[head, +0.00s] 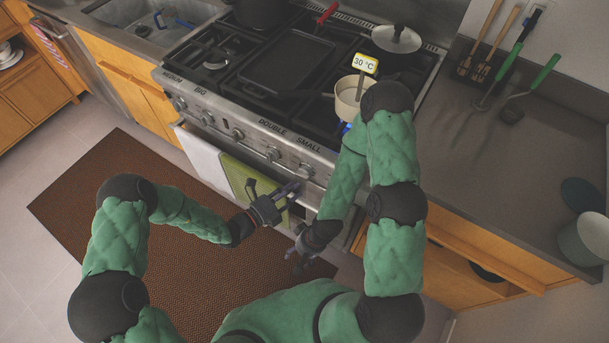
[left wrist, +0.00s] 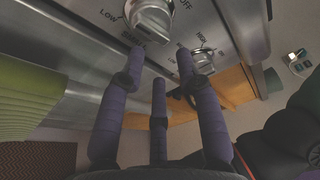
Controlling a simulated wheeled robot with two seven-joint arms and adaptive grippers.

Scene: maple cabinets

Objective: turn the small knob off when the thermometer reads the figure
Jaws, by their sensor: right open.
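The thermometer (head: 364,63) reads 30 °C on a yellow-edged tag above a cream pot (head: 347,105). Blue flame shows under the pot. The small knob (head: 305,170) is the rightmost visible knob, below the word SMALL on the stove front. My left gripper (head: 296,190) is just below it, and contact cannot be told. My right gripper (head: 297,258) is open and empty, lower in front of the stove.
A green towel (head: 240,178) and a white towel (head: 203,155) hang on the stove front, left of my left gripper. The counter (head: 490,150) at right is mostly clear.

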